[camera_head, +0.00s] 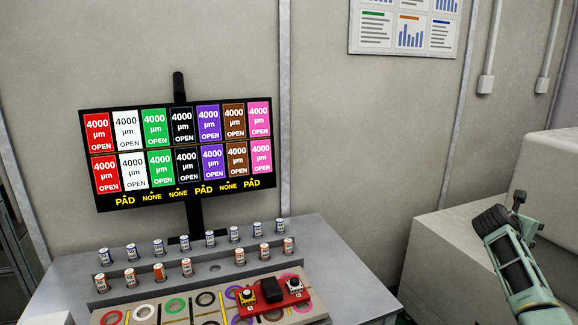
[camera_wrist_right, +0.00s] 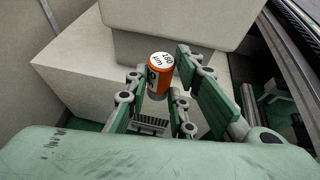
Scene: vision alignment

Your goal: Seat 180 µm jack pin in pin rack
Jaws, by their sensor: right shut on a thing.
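In the right wrist view, my right gripper (camera_wrist_right: 165,76) is shut on an orange jack pin (camera_wrist_right: 158,82) with a white top. Its label appears to read 180 µm. The pin stands roughly upright between the fingers. In the head view, my right arm is at the far right, well away from the pin rack; its gripper (camera_head: 492,218) shows dark there and the pin cannot be made out. The grey pin rack (camera_head: 60,274) on the bench holds two rows of small labelled pins. The front row has one empty round hole (camera_head: 214,267) between pins. My left gripper is not in view.
A display (camera_head: 185,152) with coloured "4000 µm OPEN" tiles stands behind the rack. In front are a panel with coloured rings (camera_head: 175,305) and a red block (camera_head: 275,301) with knobs. A pale boxy unit (camera_head: 440,245) stands at right, near my right arm.

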